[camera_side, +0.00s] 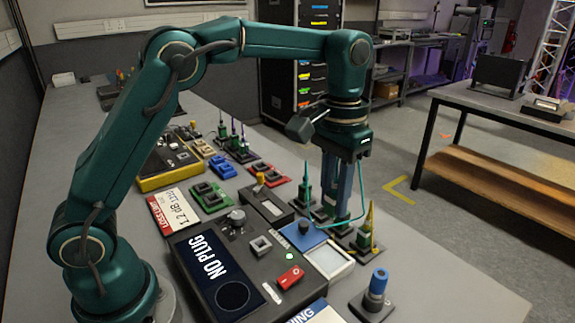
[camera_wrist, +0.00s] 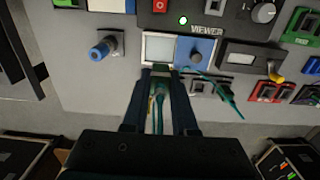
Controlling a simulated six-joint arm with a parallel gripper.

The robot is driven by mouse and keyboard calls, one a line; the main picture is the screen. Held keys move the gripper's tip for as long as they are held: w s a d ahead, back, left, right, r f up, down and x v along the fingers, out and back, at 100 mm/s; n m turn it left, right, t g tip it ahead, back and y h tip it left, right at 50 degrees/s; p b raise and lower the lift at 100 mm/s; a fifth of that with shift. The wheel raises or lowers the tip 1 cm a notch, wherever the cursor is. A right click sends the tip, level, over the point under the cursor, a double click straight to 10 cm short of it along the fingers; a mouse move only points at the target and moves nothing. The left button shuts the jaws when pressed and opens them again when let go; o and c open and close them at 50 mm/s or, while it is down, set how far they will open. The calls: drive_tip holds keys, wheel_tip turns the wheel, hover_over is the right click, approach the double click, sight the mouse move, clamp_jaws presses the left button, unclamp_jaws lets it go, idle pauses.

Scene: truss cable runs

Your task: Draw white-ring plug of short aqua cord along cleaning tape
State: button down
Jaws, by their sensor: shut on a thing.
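My gripper (camera_side: 337,212) points down, its fingers shut on a dark green plug (camera_wrist: 161,71), seen between the fingertips in the wrist view. Its white ring cannot be made out. An aqua cord (camera_side: 360,205) loops out right of the fingers and back towards the blue-lidded box; it also shows in the wrist view (camera_wrist: 222,95). That box has a pale window (camera_side: 331,260) and a blue cover with a dark knob (camera_side: 303,232). The fingertips are just beside the window's edge in the wrist view; contact is unclear. I cannot tell whether this pale strip is the cleaning tape.
The viewer (camera_side: 220,262) reads "NO PLUG". A box with a yellow lever (camera_side: 265,205) is behind it. Upright plugs in holders (camera_side: 370,235) stand close to my gripper. A blue-capped post (camera_side: 376,290) is at front right. Coloured sockets (camera_side: 207,195) lie farther left.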

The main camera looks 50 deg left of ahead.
drive_tip(key=a+n, duration=0.5)
drive_tip(key=a, duration=1.5)
drive_tip(key=shift+d+f, duration=0.1)
drive_tip(key=shift+f, duration=4.45)
drive_tip(key=shift+f, duration=0.3)
drive_tip(key=shift+m, duration=0.3)
drive_tip(key=shift+s+d, duration=0.1)
drive_tip(key=shift+d, duration=1.9)
